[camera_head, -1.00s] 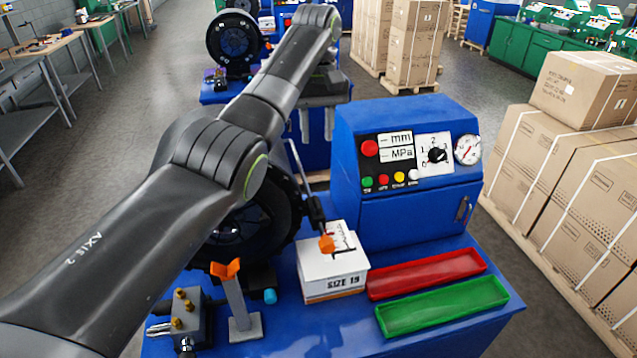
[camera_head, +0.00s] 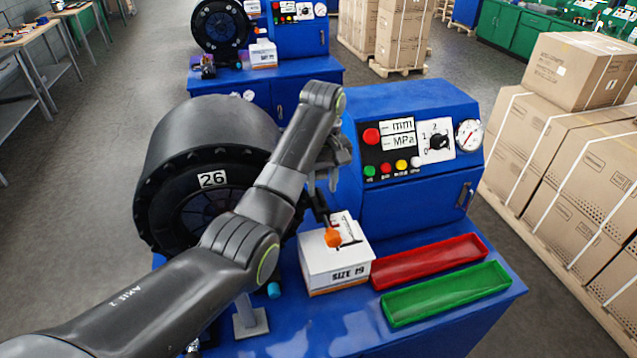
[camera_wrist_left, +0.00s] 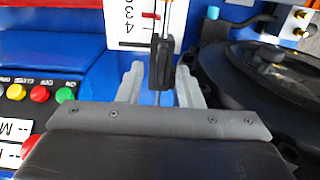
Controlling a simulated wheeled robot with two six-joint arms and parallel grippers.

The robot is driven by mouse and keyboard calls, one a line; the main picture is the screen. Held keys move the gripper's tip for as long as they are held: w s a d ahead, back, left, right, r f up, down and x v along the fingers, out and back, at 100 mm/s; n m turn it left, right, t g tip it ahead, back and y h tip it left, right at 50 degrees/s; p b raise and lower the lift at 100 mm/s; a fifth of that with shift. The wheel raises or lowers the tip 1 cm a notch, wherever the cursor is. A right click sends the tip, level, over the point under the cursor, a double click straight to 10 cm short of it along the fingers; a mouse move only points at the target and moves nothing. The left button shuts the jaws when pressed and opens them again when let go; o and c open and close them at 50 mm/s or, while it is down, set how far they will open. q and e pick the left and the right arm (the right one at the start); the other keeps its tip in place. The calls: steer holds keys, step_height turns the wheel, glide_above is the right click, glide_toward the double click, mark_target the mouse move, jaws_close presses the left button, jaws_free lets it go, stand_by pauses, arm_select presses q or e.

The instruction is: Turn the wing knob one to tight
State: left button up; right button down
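My left gripper (camera_head: 323,182) hangs above the white SIZE 19 box (camera_head: 335,268). In the left wrist view, its fingers (camera_wrist_left: 158,88) are spread. A black handle-like piece (camera_wrist_left: 161,62) on a thin rod lies between them in the picture, with gaps on both sides. In the head view, a black piece with an orange end (camera_head: 333,238) stands over the box top, just below the fingers. A black selector knob (camera_head: 437,142) sits on the white numbered plate of the blue control cabinet. I cannot tell which piece is wing knob one. My right gripper is out of view.
A large black round machine head marked 26 (camera_head: 205,145) stands left of the gripper. Red (camera_head: 430,262) and green (camera_head: 448,293) trays lie to the right on the blue bench. A blue cap (camera_head: 274,290) is near the box. Cartons (camera_head: 560,150) stand at the right.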

arm_select(q)
steer(key=shift+f, duration=0.6)
steer(key=shift+w+a+f, duration=0.1)
steer(key=shift+a+f, duration=0.15)
steer(key=shift+f, duration=0.1)
steer(key=shift+d+r, duration=0.1)
steer(key=shift+d, duration=0.1)
steer(key=shift+c, duration=0.2)
steer(key=shift+s, duration=0.2)
steer(key=shift+c, duration=1.1)
jaws_close()
steer(key=shift+a, duration=0.1)
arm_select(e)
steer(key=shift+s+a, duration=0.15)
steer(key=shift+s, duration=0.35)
